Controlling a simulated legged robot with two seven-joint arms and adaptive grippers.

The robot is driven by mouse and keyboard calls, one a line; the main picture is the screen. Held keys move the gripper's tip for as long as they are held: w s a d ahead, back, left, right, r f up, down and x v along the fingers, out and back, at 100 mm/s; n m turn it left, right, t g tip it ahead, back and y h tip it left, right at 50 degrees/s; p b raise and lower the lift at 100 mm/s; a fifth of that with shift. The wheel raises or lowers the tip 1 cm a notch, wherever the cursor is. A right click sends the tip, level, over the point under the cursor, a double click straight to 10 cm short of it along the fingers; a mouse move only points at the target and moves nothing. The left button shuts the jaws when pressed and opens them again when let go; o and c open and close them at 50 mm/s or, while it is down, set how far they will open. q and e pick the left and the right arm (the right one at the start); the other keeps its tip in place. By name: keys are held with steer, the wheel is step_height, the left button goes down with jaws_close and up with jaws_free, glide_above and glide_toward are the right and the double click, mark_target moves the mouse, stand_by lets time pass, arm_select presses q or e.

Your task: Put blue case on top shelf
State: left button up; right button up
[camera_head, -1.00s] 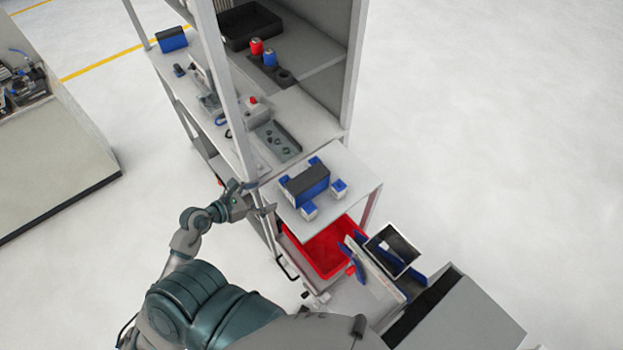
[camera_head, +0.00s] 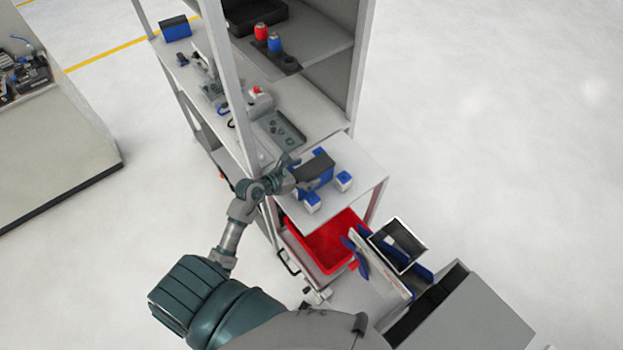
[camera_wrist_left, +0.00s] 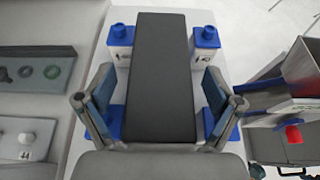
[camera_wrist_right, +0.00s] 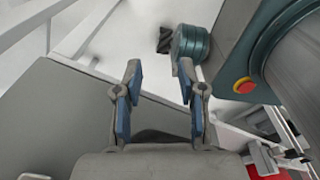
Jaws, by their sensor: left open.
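The blue case (camera_head: 318,180) with a black top stands on a white side table (camera_head: 360,175). In the left wrist view its black top (camera_wrist_left: 165,70) lies between the fingers of my left gripper (camera_wrist_left: 158,82), with blue showing beside each finger. In the head view my left gripper (camera_head: 293,178) is at the left end of the case, its jaws apart; I cannot tell whether they touch it. My right gripper (camera_wrist_right: 160,75) is open and empty in the right wrist view. The rack's upper shelf (camera_head: 325,70) holds a black tray (camera_head: 255,15) and two cans.
Small blue-capped white bottles (camera_head: 344,180) stand close around the case. A red bin (camera_head: 335,240) sits below the table. A rack post (camera_head: 228,90) rises left of the shelf. Another blue box (camera_head: 175,28) is at the workbench's far end. A grey tray (camera_head: 279,130) lies on the workbench.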

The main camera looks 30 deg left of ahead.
arm_select(q)
steer(key=shift+w+d+f, duration=0.2)
steer(key=shift+w+f, duration=0.1)
steer(key=shift+w, duration=0.3)
steer(key=shift+s+r, duration=0.1)
steer(key=shift+s, duration=0.05)
steer(key=c, duration=0.4)
steer(key=shift+s, duration=0.1)
jaws_close()
